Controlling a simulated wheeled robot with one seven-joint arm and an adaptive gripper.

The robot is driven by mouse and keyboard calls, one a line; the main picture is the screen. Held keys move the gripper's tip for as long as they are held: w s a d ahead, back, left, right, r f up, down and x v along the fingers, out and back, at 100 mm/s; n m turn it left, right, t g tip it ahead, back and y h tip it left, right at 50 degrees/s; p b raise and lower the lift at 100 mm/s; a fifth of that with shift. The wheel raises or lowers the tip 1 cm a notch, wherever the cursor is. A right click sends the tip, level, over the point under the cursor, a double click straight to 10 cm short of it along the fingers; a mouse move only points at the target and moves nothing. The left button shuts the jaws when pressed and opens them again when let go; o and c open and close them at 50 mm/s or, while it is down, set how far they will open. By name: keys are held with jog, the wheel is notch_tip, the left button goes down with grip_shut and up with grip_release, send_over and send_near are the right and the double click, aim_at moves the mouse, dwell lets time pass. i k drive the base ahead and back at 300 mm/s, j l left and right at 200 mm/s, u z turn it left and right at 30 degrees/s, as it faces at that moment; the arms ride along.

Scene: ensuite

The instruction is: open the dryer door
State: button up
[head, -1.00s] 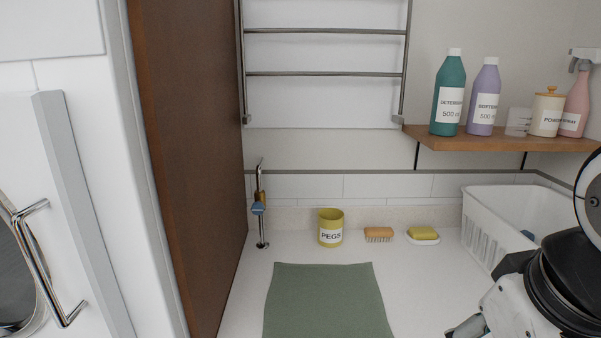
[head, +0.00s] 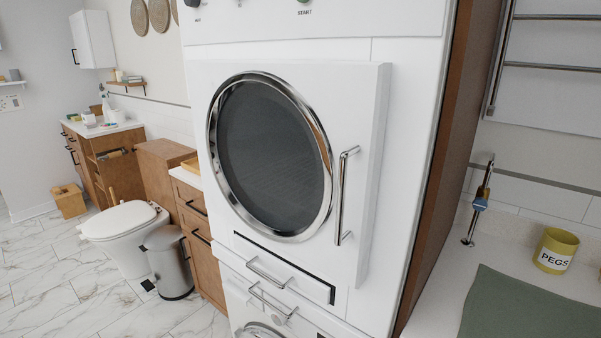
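The white dryer door (head: 357,99) fills the middle of the head view. It has a round dark window (head: 272,155) with a chrome ring. A vertical chrome bar handle (head: 341,197) is on the door's right side. The door's right edge stands out from the white dryer front (head: 405,150); I cannot tell whether it is ajar or just a thick panel. My gripper is out of the picture.
A wooden side panel (head: 437,190) stands right of the dryer. Beyond it is a counter with a tap (head: 481,202), a yellow PEGS pot (head: 555,250) and a green mat (head: 530,308). Left are a toilet (head: 125,232), a bin (head: 168,265) and clear marble floor (head: 50,280).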

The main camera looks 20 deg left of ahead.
aim_at(290, 152)
jog(key=u, duration=1.1)
